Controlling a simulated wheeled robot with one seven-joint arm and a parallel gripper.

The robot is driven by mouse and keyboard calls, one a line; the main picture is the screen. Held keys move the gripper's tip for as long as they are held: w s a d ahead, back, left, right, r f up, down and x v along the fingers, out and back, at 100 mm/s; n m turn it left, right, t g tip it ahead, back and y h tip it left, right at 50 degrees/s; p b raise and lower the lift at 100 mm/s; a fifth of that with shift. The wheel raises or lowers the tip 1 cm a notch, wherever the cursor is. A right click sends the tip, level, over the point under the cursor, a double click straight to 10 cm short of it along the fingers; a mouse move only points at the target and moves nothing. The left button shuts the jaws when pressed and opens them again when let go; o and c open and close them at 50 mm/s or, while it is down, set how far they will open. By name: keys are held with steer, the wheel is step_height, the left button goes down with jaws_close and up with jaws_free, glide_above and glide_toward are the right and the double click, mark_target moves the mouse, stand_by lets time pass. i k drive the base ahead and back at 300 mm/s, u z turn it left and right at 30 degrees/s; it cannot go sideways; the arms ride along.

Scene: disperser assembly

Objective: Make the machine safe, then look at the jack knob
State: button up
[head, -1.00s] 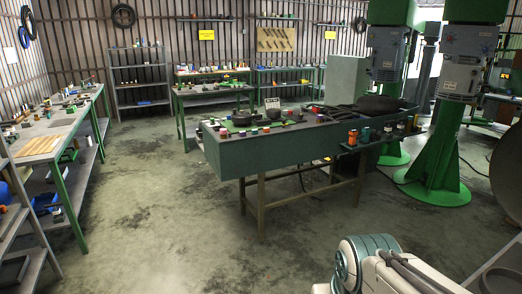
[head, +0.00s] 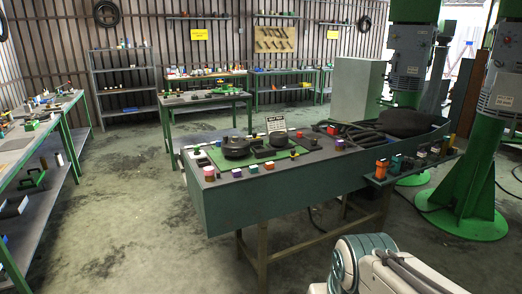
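Two tall green machines with grey control boxes stand at the right: one further back (head: 408,70) and one nearer at the right edge (head: 503,95). The nearer one has a broad green foot (head: 468,215) on the floor. Their switches and knobs are too small to tell apart, and I cannot make out a jack knob. My arm shows at the bottom right, folded low in front of me. My gripper is out of the picture.
A dark green workbench (head: 270,200) with black round parts, small coloured pieces and a sign (head: 276,124) stands ahead, in front of the machines. A side shelf (head: 405,172) holds small items. A long bench (head: 45,135) lines the left. The floor (head: 130,225) between is clear.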

mark_target(314, 141)
steer(key=i, duration=1.75)
steer(key=z, duration=1.4)
steer(key=i, duration=1.95)
steer(key=u, duration=1.65)
